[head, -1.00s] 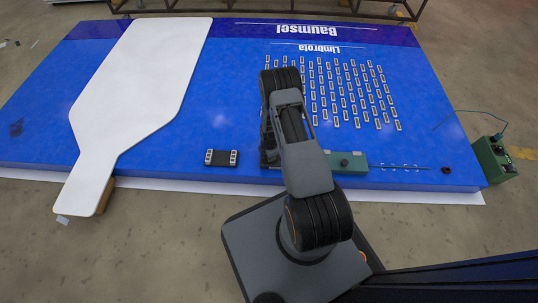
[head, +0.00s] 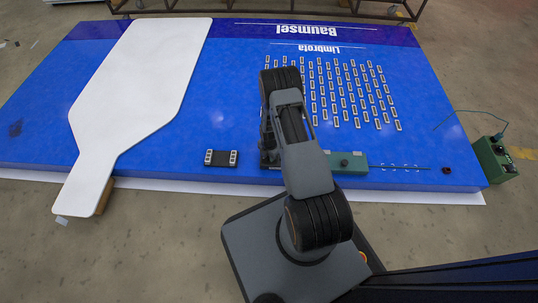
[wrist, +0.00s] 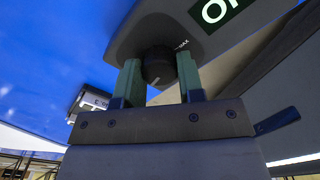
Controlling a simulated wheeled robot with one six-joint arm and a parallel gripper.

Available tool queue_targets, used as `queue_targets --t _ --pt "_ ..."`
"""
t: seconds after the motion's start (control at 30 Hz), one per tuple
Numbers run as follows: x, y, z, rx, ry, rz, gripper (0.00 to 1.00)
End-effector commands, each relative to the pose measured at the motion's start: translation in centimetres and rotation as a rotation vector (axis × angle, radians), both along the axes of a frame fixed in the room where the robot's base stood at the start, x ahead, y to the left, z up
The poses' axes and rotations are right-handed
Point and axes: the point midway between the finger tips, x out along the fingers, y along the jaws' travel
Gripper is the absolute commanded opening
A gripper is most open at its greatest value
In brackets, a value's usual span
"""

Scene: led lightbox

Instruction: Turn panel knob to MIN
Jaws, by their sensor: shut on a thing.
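In the wrist view, a round black knob (wrist: 158,66) sits on a dark grey panel (wrist: 140,28) between the two green fingers of my gripper (wrist: 159,78). The fingers are closed on the knob's sides. A short pale mark shows on the knob's near face. Small white lettering that looks like MAX stands on the panel just right of the knob. A MIN mark is not visible. In the head view my arm covers the gripper and the knob it holds.
A green block with a dark knob (head: 345,162) and a thin rod are to the right. A green box (head: 495,158) stands beyond the board. A large white paddle-shaped panel (head: 140,75) covers the left.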

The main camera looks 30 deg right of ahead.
Motion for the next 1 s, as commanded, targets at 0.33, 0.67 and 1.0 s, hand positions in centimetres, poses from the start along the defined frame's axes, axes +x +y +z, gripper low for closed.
queue_targets --t 0.33,0.67,1.0 --pt "0.5 -0.2 0.2 -0.004 -0.012 0.002 0.43" --pt "0.2 0.0 0.1 -0.001 -0.005 0.001 0.61" --pt "0.2 0.0 3.2 -0.001 -0.005 0.0 0.61"
